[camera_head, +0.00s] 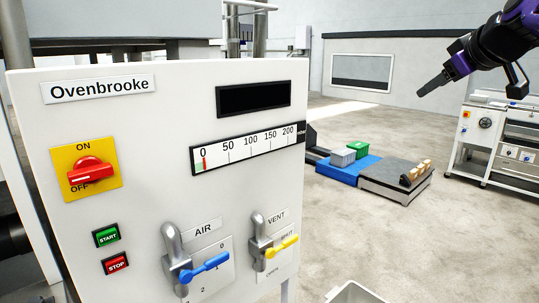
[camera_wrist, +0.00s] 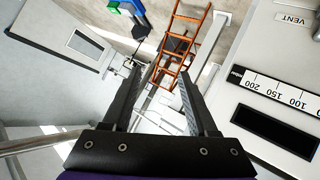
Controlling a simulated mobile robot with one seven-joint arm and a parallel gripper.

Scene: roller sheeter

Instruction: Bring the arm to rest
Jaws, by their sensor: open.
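My gripper (camera_head: 432,84) is held up in the air at the upper right of the head view, apart from the control panel (camera_head: 130,235). In the wrist view my gripper (camera_wrist: 160,76) has its two dark fingers spread, with nothing between them. The arm's purple and black links come in from the right edge of the head view. The panel stands large at the left, and part of it shows at the right of the wrist view. No object is touching the fingers.
The panel has a red knob (camera_head: 88,173) on a yellow plate, a blue lever (camera_head: 204,267), a yellow lever (camera_head: 281,245) and a dark display (camera_head: 253,98). The gauge (camera_head: 249,146) marks near 0. An orange ladder (camera_wrist: 183,40) shows beyond the fingers. Open floor lies right of the panel.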

